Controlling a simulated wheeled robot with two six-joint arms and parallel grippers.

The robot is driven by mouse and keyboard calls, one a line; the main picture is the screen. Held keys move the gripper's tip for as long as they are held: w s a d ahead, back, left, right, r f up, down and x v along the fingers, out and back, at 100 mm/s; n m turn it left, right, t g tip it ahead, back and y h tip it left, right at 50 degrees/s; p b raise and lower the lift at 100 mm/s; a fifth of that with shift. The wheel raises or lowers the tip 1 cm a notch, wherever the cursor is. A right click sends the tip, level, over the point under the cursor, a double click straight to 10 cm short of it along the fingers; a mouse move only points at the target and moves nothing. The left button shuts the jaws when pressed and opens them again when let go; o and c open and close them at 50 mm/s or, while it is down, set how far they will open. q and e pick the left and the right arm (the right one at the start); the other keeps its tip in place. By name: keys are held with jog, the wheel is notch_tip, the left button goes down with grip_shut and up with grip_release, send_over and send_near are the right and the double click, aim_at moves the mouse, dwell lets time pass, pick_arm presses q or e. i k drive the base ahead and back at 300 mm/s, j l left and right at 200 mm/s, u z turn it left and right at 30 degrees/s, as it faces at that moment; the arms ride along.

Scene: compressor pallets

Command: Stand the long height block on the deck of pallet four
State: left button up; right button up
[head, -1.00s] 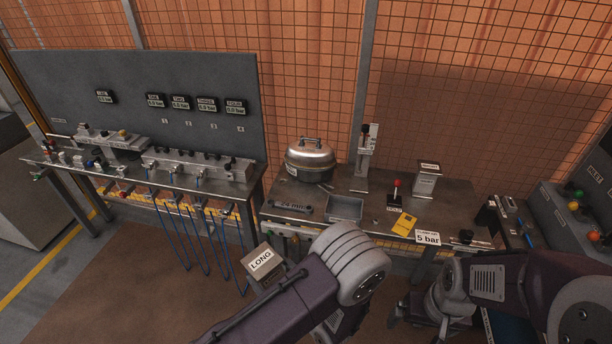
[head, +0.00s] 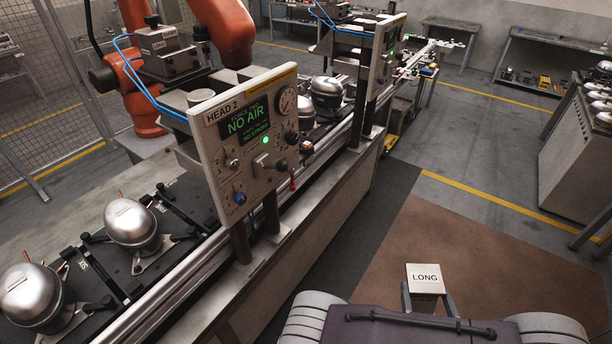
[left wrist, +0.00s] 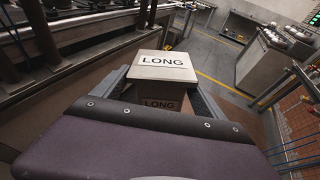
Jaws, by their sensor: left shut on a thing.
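The long height block (head: 425,279), a pale block with LONG on its top, is gripped between the fingers of my left gripper (head: 428,293). It is held in the air over the brown floor area. In the left wrist view the block (left wrist: 163,66) fills the space between the fingers, with LONG also on its near side. Dark pallets with steel compressors (head: 130,222) lie on the line at the left, well apart from the block. I cannot tell which one is pallet four. My right gripper is not in view.
A HEAD 2 control panel (head: 250,145) reading NO AIR stands at the line's near edge. An orange robot arm (head: 222,30) is behind it. Another compressor (head: 326,93) sits farther along. A bench with compressors (head: 575,150) is at right. The floor between is clear.

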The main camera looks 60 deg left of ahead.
aim_at(208, 189)
jog(key=k+j+u, duration=0.1)
jog(key=u, duration=0.4)
jog(key=k+j+u, duration=0.1)
jog(key=u, duration=0.35)
jog(key=j+u, duration=0.25)
jog(key=u, duration=0.25)
jog(key=k, duration=0.05)
